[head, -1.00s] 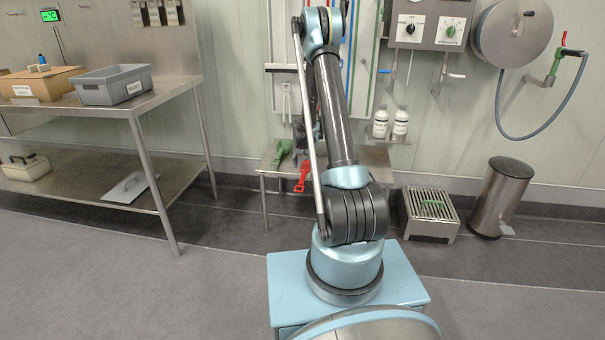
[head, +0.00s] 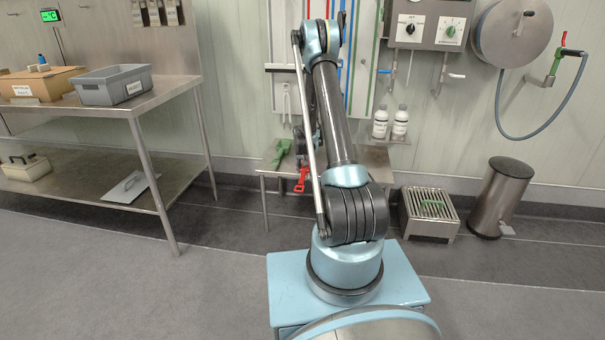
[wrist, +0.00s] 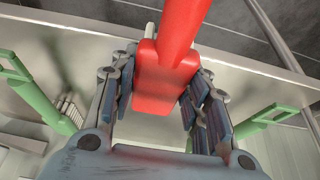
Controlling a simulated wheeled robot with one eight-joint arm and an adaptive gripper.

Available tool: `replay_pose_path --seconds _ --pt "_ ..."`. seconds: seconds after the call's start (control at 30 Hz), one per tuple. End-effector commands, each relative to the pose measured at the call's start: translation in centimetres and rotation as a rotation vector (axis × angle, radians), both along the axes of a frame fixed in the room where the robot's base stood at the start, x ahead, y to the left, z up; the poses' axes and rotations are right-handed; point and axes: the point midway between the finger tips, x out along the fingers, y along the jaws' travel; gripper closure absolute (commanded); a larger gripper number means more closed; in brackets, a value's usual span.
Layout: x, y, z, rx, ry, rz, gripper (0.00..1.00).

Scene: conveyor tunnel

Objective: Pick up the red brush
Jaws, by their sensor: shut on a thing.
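The red brush (head: 301,182) shows in the head view at the front edge of the small steel table, partly hidden behind my arm. In the wrist view its red block (wrist: 165,78) sits between my finger pads, and its handle runs up to the top edge. My gripper (wrist: 160,88) is shut on it, with one pad on each side. In the head view my gripper is mostly hidden behind my arm. I cannot tell whether the brush touches the table.
A green tool (head: 281,152) lies on the small table (head: 268,168), left of my arm. Green handles (wrist: 30,88) flank my gripper in the wrist view. Two white bottles (head: 380,122) stand on a shelf at right. A steel bench (head: 150,98) stands at left.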

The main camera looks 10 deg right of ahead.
Motion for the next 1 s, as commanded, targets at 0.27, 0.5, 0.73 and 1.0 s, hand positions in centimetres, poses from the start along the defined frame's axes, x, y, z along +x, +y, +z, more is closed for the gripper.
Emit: replay_pose_path --seconds 0.27,0.5,0.73,1.0 --pt "0.0 0.0 0.1 0.001 0.000 0.000 0.94" --pt "0.0 0.1 2.4 0.001 0.000 0.000 0.94" --pt "0.0 0.1 6.2 0.001 0.000 0.001 0.94" --pt "0.0 0.1 9.3 0.001 0.000 0.001 0.94"
